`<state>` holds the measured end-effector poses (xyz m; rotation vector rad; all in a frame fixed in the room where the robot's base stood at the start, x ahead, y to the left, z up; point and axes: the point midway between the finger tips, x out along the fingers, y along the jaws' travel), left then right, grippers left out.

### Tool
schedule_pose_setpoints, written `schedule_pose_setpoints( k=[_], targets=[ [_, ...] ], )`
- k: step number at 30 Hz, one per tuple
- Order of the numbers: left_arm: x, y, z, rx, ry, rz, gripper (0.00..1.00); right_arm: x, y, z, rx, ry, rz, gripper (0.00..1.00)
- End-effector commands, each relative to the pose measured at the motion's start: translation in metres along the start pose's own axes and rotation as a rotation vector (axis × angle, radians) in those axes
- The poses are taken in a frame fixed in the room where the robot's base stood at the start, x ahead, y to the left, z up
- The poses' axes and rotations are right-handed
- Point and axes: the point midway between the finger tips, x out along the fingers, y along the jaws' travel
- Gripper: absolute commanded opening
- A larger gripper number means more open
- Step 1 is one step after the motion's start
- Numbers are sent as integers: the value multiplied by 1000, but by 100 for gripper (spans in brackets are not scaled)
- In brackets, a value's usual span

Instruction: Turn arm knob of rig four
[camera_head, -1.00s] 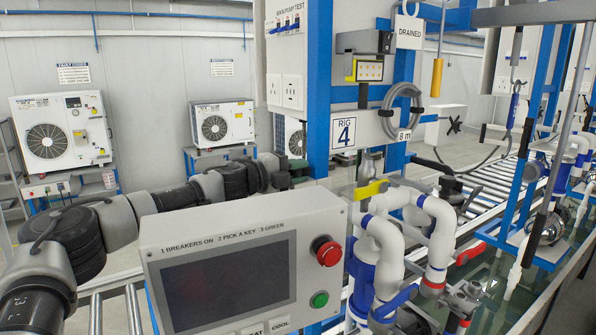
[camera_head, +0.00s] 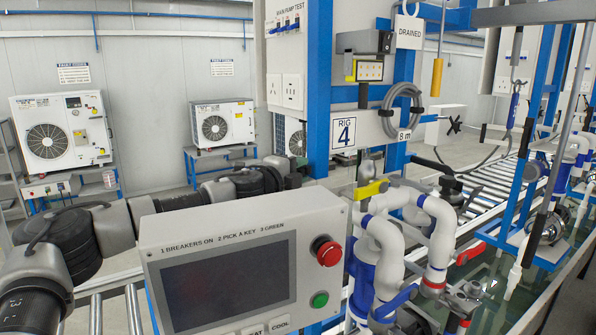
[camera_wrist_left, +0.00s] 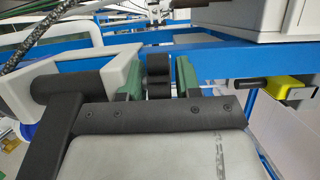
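The rig four panel, marked "RIG 4" (camera_head: 343,132), is on a blue post in the middle of the head view. My left gripper (camera_head: 297,172) is beside that post, behind the grey control box, partly hidden. In the left wrist view, its green fingers (camera_wrist_left: 158,80) stand apart. A black knob-like part (camera_wrist_left: 158,65) shows between them, with narrow gaps; I cannot tell whether they touch it. I cannot make out which part is the arm knob. My right gripper is not in view.
The control box (camera_head: 160,243) carries a dark screen, a red button (camera_head: 326,250) and a green button (camera_head: 320,299). White pipes (camera_head: 385,235) with a yellow handle (camera_head: 371,189) stand right of it. A blue beam (camera_wrist_left: 225,60) crosses the left wrist view.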

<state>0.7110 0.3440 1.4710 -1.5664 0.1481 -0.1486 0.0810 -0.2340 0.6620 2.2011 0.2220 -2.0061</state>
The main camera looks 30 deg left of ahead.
Motion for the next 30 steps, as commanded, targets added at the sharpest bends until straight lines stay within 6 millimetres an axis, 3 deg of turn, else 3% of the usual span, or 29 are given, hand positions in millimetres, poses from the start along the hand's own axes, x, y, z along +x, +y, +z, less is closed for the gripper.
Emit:
schedule_pose_setpoints(
  k=[3, 11, 24, 30],
  targets=[
    [0, 0, 0, 0, 0, 0, 47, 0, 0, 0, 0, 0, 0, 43],
    [-2, 0, 0, 0, 0, 0, 47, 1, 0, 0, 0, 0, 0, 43],
    [-64, 1, 1, -1, 1, -1, 47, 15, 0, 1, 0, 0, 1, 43],
    [-74, 0, 0, 0, 1, 0, 47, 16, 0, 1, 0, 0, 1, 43]
  ],
)
